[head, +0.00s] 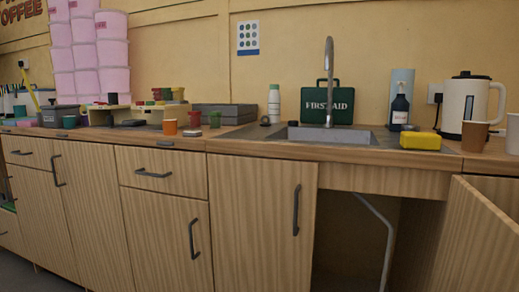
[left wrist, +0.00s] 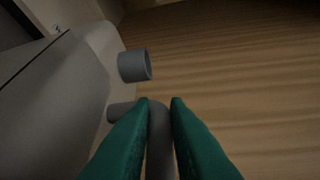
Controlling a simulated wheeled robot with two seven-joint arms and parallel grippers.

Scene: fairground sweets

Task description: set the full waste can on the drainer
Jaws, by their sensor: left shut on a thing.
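In the left wrist view, the green fingers of my left gripper (left wrist: 158,105) are shut on a grey bar. Beside it on the left is a large grey rounded body (left wrist: 60,105), likely the waste can, with a short grey cylinder (left wrist: 134,65) next to it. Its top and contents are out of view. In the head view, the metal drainer (head: 254,132) lies beside the sink (head: 328,134) and looks clear. Neither gripper shows in the head view.
Below the sink is an open cupboard with a pale pipe (head: 385,235) and a door (head: 480,240) swung out at right. A yellow sponge (head: 419,141), kettle (head: 466,105) and green first aid case (head: 327,103) stand around the sink. Cups (head: 170,127) stand left of the drainer.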

